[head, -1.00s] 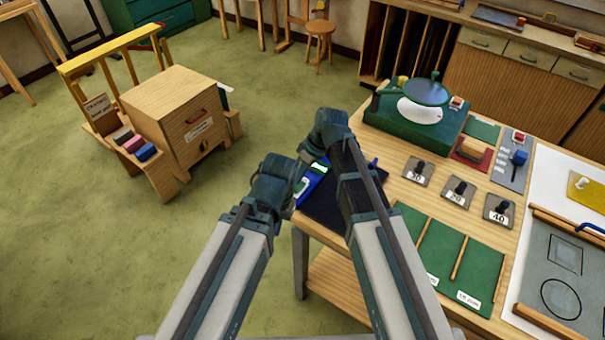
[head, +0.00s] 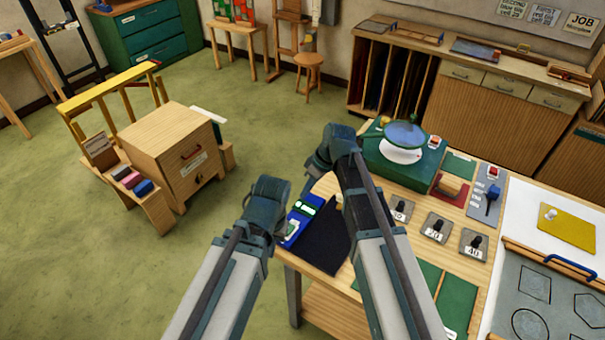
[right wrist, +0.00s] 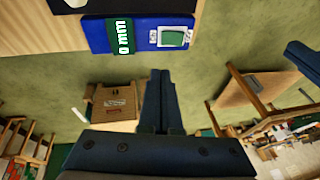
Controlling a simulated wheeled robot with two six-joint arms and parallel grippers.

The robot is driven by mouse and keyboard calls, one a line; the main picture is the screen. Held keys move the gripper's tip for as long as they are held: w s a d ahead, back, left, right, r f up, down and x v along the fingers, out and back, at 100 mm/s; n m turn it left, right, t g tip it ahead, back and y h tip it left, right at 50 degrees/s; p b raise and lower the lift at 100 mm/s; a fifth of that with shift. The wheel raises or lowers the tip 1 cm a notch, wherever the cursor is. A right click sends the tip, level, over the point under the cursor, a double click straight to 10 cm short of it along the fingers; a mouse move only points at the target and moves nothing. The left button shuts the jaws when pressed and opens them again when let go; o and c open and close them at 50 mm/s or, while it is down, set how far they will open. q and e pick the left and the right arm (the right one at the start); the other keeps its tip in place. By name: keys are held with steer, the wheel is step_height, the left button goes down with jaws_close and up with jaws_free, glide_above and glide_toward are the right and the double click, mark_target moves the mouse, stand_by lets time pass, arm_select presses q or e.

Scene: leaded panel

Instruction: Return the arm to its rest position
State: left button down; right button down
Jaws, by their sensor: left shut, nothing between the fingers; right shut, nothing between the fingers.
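My two arms reach forward in the head view, bent, their ends apart. My left gripper (head: 268,205) is at the end of the left arm, left of the workbench's near left corner; its fingers are hard to make out. My right gripper (head: 318,172) is higher and to the right, beside the bench's left edge, partly hidden by its own arm. In the right wrist view the right gripper's fingers (right wrist: 159,78) are together with nothing between them. Below them are the green floor and a wooden cabinet.
The workbench (head: 330,285) fills the right side, with a blue gauge (head: 297,222), a dark mat (head: 322,250) and a green stand with a round plate (head: 405,135). A wooden cabinet (head: 170,150) stands at left.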

steer(key=s+f+m+h+b, duration=0.2)
steer(key=s+f+m+b, duration=0.1)
steer(key=s, duration=0.6)
steer(key=s+d+f+m+h+b, duration=0.1)
steer(key=s+f+m+h+b, duration=0.2)
steer(key=s+f+b, duration=0.3)
steer(key=s+f, duration=0.1)
steer(key=s, duration=0.2)
steer(key=shift+s+d+g+h, duration=0.2)
steer(key=shift+g+h, duration=0.1)
steer(key=shift+g, duration=0.1)
steer(key=shift+f, duration=0.1)
